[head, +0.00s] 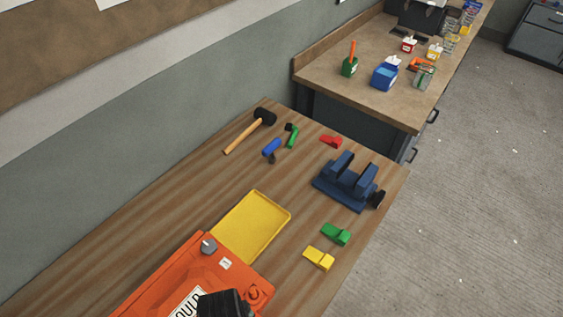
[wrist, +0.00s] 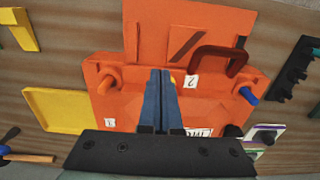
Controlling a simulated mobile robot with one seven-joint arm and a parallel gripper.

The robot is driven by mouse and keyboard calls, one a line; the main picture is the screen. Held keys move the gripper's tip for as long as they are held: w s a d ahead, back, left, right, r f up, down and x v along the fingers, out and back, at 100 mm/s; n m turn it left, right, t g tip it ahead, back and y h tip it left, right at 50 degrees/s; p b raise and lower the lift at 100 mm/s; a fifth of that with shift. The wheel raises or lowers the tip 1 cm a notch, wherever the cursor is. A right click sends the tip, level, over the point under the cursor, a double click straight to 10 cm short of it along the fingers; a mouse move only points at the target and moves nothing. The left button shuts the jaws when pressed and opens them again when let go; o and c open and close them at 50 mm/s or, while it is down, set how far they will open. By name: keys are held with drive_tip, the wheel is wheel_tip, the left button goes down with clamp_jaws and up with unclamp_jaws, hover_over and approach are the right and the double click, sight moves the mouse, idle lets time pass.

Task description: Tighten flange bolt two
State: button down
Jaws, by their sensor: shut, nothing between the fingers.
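The orange mould (wrist: 130,75) fills the middle of the wrist view. It also shows at the bottom of the head view (head: 165,288). A white label "2" (wrist: 191,81) sits just right of my fingertips; another label, "1" (wrist: 110,122), is at lower left. My gripper (wrist: 161,73) is shut and empty over the mould beside label 2. A small yellow patch (wrist: 173,79) shows at its fingertips, mostly hidden; I cannot tell whether it is bolt two or whether they touch. A grey hex bolt head (head: 208,246) stands on the mould near a small white label (head: 225,264).
A dark red clamp (wrist: 218,58) grips the flange right of label 2. An orange peg (wrist: 105,86) and a blue peg (wrist: 249,96) stick out at the sides. A yellow tray (head: 272,210), a blue vise (head: 340,190) and a mallet (head: 243,135) lie beyond.

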drive_tip(key=shift+f, duration=1.45)
drive_tip(key=shift+w+a, duration=0.2)
drive_tip(key=shift+a, duration=0.2)
